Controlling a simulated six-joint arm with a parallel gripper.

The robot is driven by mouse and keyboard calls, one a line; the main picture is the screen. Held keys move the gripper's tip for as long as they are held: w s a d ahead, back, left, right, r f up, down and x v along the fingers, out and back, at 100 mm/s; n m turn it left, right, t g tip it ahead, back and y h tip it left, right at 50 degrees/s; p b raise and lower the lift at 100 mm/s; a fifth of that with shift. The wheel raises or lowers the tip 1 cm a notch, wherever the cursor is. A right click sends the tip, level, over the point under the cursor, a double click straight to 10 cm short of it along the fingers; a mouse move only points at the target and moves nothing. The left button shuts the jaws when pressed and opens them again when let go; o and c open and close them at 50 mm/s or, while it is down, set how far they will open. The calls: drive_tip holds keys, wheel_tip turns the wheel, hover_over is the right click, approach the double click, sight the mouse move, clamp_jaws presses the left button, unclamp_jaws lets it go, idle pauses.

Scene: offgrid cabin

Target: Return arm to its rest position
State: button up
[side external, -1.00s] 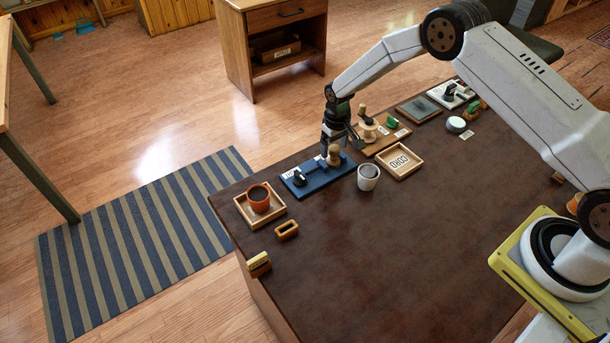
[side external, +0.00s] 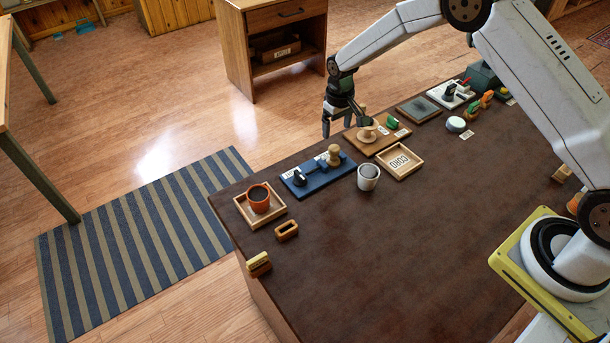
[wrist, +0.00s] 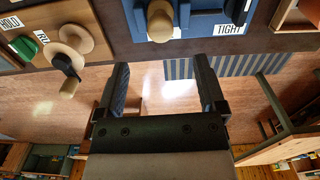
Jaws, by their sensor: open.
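My gripper (side external: 339,127) is open and empty in the side external view, raised above the far edge of the dark brown table (side external: 330,265). It is apart from the blue board (side external: 312,181), which carries a wooden knob (side external: 334,153) and a black knob. In the wrist view my gripper (wrist: 160,75) shows two dark, spread fingers with nothing between them. The blue board (wrist: 203,23), with a "TIGHT" label, and its wooden knob (wrist: 160,20) lie at the top of that view, beyond the fingertips.
A wooden board (side external: 378,137) with a round wooden piece stands close to my gripper. A white cup (side external: 368,177), a tray (side external: 400,161) and an orange mug (side external: 259,197) in another tray stand nearby. The table's front middle is clear. A wooden cabinet (side external: 272,55) stands behind.

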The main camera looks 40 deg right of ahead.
drive_tip(key=s+r+t, duration=0.1)
drive_tip(key=s+r, duration=0.3)
drive_tip(key=s, duration=0.4)
drive_tip(key=s+r, duration=0.5)
drive_tip(key=s, duration=0.4)
drive_tip(key=s+r+t, duration=0.1)
drive_tip(key=s+r, duration=0.3)
drive_tip(key=s, duration=0.5)
drive_tip(key=shift+s+a+r+t, duration=0.15)
drive_tip(key=shift+s+r+t, duration=0.05)
drive_tip(key=shift+r+t, duration=0.1)
